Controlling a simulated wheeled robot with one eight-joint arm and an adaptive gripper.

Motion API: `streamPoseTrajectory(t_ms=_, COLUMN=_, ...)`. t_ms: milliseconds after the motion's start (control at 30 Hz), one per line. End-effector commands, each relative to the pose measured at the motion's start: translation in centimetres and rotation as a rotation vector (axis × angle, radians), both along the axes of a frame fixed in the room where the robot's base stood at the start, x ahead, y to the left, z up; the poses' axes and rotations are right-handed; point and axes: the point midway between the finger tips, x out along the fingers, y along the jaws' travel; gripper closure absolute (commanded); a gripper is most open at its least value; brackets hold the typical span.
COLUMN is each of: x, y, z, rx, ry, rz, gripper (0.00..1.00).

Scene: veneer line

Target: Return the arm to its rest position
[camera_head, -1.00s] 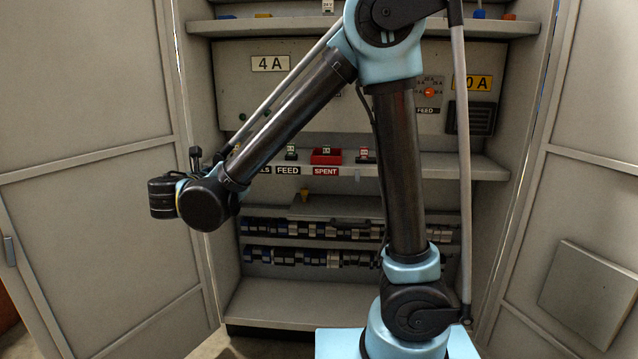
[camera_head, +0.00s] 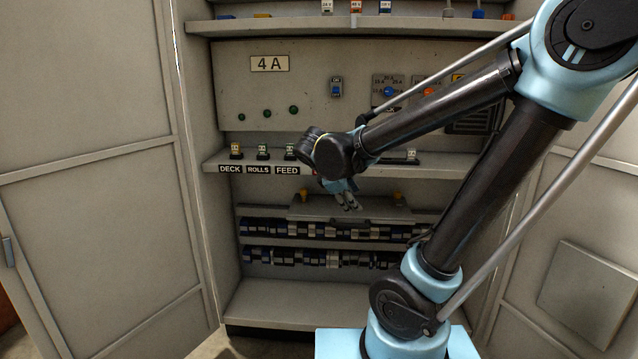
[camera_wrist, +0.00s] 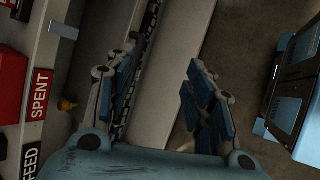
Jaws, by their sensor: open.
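My gripper (camera_head: 347,199) hangs from the end of my arm in front of the open cabinet, pointing down, below the labelled shelf and before the rows of dark modules. In the wrist view my gripper (camera_wrist: 158,98) has its two blue-padded fingers spread apart with nothing between them. My arm reaches in from the right of the head view. It hides the right part of the panel and part of the labelled shelf.
The labelled shelf (camera_head: 225,163) carries small devices above the DECK, ROLLS and FEED labels. A red bin (camera_wrist: 12,80) stands by the SPENT label (camera_wrist: 40,95). Module rows (camera_head: 290,229) lie lower. Cabinet doors (camera_head: 85,220) flank both sides. The bottom shelf (camera_head: 290,303) is bare.

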Motion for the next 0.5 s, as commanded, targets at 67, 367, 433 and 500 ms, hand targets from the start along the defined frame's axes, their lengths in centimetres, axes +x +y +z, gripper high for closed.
streamPoseTrajectory(t_ms=67, x=-1.4, y=-2.4, z=-0.9, rx=0.073, ry=0.007, rz=-0.1, gripper=0.52)
streamPoseTrajectory(t_ms=367, x=-7.1, y=-7.9, z=-4.4, rx=0.355, ry=0.007, rz=-0.478, gripper=0.52)
streamPoseTrajectory(t_ms=433, x=-8.5, y=-8.7, z=-5.3, rx=0.42, ry=0.002, rz=-0.57, gripper=0.52)
streamPoseTrajectory(t_ms=500, x=-9.8, y=-9.3, z=-6.1, rx=0.485, ry=-0.003, rz=-0.663, gripper=0.52)
